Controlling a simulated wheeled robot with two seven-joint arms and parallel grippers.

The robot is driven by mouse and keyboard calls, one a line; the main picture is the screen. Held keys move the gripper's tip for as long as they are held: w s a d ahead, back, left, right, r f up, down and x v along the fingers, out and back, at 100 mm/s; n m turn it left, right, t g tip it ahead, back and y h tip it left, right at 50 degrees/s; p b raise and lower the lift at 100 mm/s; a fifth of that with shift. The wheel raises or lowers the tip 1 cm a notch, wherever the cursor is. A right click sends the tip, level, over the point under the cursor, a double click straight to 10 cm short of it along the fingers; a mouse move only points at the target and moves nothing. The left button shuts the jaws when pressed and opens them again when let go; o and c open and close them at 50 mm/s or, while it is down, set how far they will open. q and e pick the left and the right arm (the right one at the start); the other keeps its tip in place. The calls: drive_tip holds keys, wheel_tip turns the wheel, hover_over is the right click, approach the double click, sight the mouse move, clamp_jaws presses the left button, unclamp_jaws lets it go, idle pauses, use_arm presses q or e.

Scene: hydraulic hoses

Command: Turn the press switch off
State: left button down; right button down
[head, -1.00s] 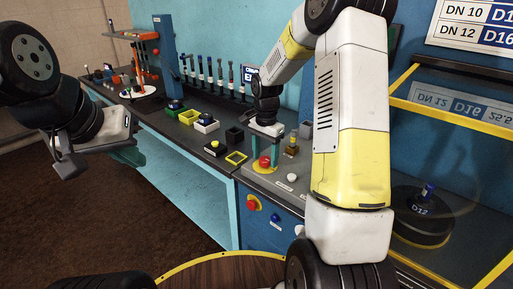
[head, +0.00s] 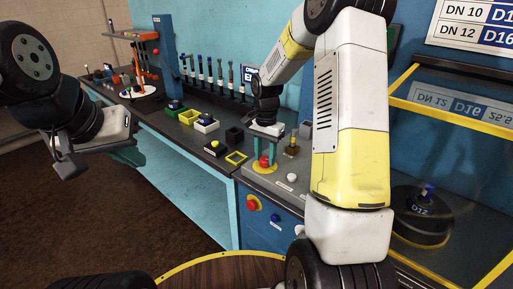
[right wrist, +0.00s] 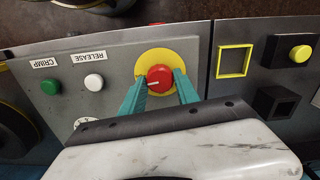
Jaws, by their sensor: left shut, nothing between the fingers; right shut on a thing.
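The press switch is a red knob with a white mark on a yellow round plate, seen in the head view (head: 264,161) and in the right wrist view (right wrist: 159,79). My right gripper (right wrist: 160,84) points down at the panel, its teal fingers closed on either side of the red knob; it also shows in the head view (head: 265,155). The white mark on the knob lies roughly level in the right wrist view. My left gripper (head: 128,157) is shut and empty, held out at the left in front of the bench, away from the panel.
Beside the knob are a white RELEASE button (right wrist: 94,82) and a green CRIMP button (right wrist: 49,87). A yellow square frame (right wrist: 234,61) and a yellow button (right wrist: 301,53) lie on the other side. A red knob (head: 253,203) sits on the front face. A yellow-edged clear guard (head: 440,108) stands right.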

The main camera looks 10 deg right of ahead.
drive_tip(key=n, duration=1.2)
drive_tip(key=shift+n, duration=2.1)
drive_tip(key=c, duration=0.9)
unclamp_jaws()
